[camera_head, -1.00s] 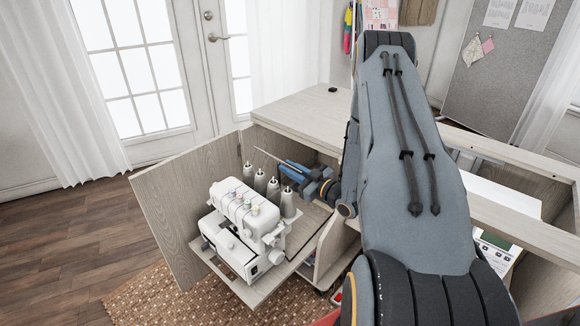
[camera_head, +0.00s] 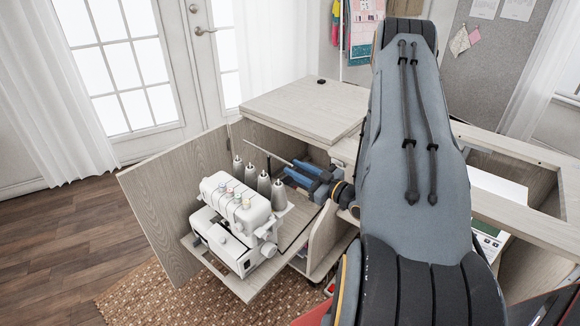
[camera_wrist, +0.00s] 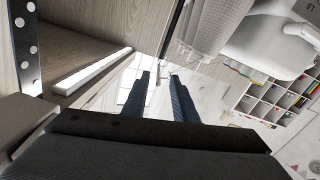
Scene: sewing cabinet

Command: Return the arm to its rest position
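My arm (camera_head: 415,160) rises large in front of the cabinet in the head view. My gripper (camera_head: 300,178) is inside the cabinet's left opening, behind and to the right of the white serger (camera_head: 238,222). In the wrist view my gripper (camera_wrist: 158,92) shows two dark blue fingers with a gap between them. I see nothing clearly held. A thin pale rod (camera_head: 265,151) lies just beyond the fingers in the head view; I cannot tell what it belongs to. My arm hides part of the cabinet.
The open cabinet door (camera_head: 165,205) stands left of the serger, which sits on a pull-out shelf (camera_head: 238,288). The wooden tabletop (camera_head: 305,105) is above the gripper. An open-framed cabinet section (camera_head: 510,165) lies right of my arm. A woven rug (camera_head: 150,300) covers the floor in front.

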